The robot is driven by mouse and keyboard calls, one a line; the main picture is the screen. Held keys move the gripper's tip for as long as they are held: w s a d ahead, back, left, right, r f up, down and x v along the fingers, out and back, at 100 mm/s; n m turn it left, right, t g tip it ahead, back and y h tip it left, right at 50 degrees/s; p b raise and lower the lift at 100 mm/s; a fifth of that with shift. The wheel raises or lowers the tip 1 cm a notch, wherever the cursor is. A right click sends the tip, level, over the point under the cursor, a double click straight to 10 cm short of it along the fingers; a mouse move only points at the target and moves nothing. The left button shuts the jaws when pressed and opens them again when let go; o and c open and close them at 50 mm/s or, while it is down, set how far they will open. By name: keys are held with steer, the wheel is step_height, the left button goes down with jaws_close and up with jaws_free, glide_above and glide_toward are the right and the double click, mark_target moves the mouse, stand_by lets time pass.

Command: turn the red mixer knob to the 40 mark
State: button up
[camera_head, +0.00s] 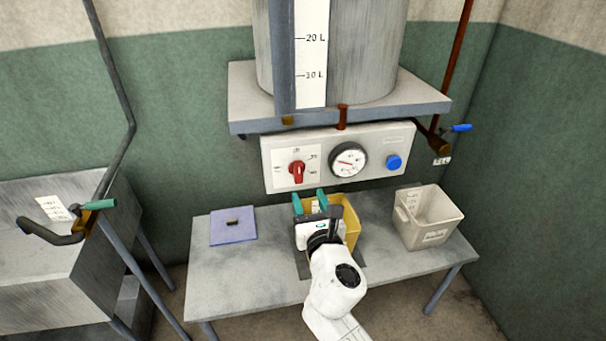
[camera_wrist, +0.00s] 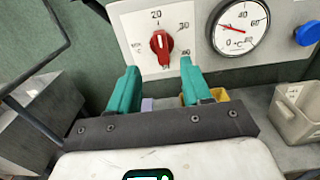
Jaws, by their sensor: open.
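The red mixer knob (camera_head: 297,172) is on the left part of the white control panel (camera_head: 325,173). In the wrist view the knob (camera_wrist: 162,46) has a white line pointing roughly up, towards the 20 mark. The 30 mark is at its upper right; the lettering below that, at its right, is too small to read surely. My gripper (camera_head: 310,199) is below the panel, in front of it, with its two green fingers apart and nothing between them. In the wrist view the fingertips of my gripper (camera_wrist: 160,76) lie below the knob, apart from it.
A round gauge (camera_head: 348,160) and a blue button (camera_head: 393,162) are right of the knob. A shelf (camera_head: 340,113) juts out above.

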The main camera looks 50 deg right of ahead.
mark_target(299, 171)
steer(key=x, duration=1)
steer(key=shift+d, duration=0.1)
jaws_close()
